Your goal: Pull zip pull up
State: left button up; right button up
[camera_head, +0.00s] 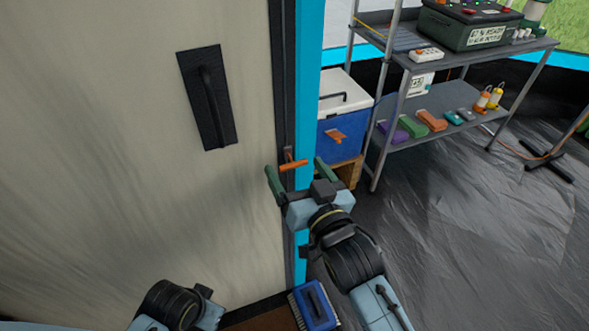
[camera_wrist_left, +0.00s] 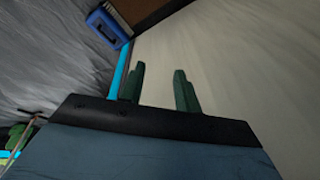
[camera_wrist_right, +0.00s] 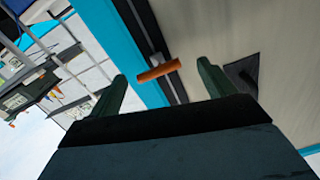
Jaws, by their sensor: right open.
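The orange zip pull (camera_head: 293,166) sticks out from the dark zip strip beside the blue door edge. It also shows in the right wrist view (camera_wrist_right: 158,70). My right gripper (camera_head: 295,170) is open, with one green finger on each side of the pull. In the right wrist view the pull appears between the fingertips; I cannot tell whether it touches either one. My left gripper (camera_wrist_left: 159,69) is open and empty in front of the pale tent panel; its fingers are not visible in the head view.
A black patch with a handle (camera_head: 207,98) is on the pale panel (camera_head: 110,140). A blue cooler (camera_head: 340,135) and a metal shelf (camera_head: 440,120) holding several items stand to the right. A blue brush (camera_head: 315,305) lies at the bottom.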

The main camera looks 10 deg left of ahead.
pick_arm(q)
jog(key=shift+d+r, duration=0.3)
jog(key=shift+r, duration=0.5)
pick_arm(e)
jog(key=shift+x, duration=0.95)
jog(key=c, duration=1.4)
